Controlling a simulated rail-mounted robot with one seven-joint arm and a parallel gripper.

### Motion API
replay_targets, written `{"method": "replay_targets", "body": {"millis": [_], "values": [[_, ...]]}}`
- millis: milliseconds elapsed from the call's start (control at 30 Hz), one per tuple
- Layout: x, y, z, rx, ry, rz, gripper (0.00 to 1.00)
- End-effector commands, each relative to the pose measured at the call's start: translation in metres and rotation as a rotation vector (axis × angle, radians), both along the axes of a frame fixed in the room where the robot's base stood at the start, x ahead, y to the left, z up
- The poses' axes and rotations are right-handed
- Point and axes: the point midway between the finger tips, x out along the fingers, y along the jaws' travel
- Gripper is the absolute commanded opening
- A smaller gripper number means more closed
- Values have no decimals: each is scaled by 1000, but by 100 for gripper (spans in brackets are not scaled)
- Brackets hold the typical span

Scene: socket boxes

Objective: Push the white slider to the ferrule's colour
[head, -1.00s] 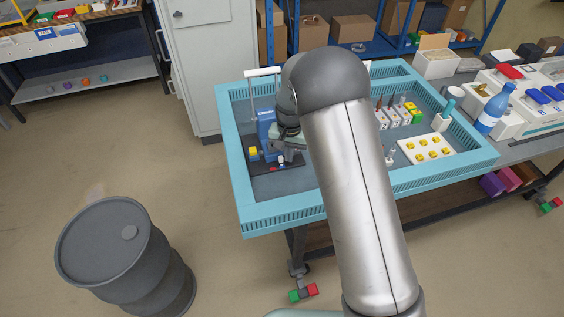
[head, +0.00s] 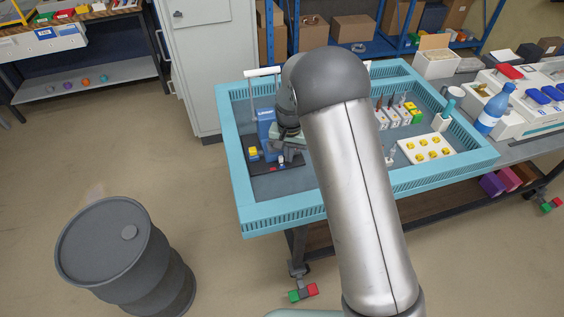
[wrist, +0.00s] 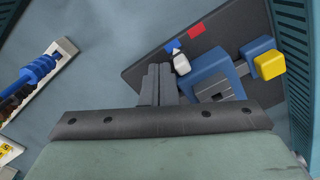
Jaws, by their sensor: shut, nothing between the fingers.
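The white slider (wrist: 181,64) sits on a dark plate (wrist: 144,76), just right of my fingertips in the wrist view. A blue mark (wrist: 173,46) lies right beside the slider, and a red mark (wrist: 196,29) lies farther up and right. My gripper (wrist: 158,70) is shut and empty, its tips close to the slider; I cannot tell whether they touch. In the head view the slider (head: 281,160) shows small below my gripper. I cannot tell for sure which part is the ferrule; a blue ribbed piece (wrist: 38,70) lies at the left in the wrist view.
A blue block (wrist: 215,80) with a yellow cube (wrist: 269,65) stands on the plate right of my fingers. The turquoise tray wall (wrist: 295,40) is close on the right. A white board with yellow pieces (head: 427,150) is at the tray's right.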

Motion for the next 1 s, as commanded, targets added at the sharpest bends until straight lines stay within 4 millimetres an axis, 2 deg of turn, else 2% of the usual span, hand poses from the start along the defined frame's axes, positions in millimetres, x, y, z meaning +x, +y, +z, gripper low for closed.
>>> {"method": "replay_targets", "body": {"millis": [633,1000], "values": [[-1,1,-15,0,1,0,0],[-7,16,-17,0,5,3,0]]}}
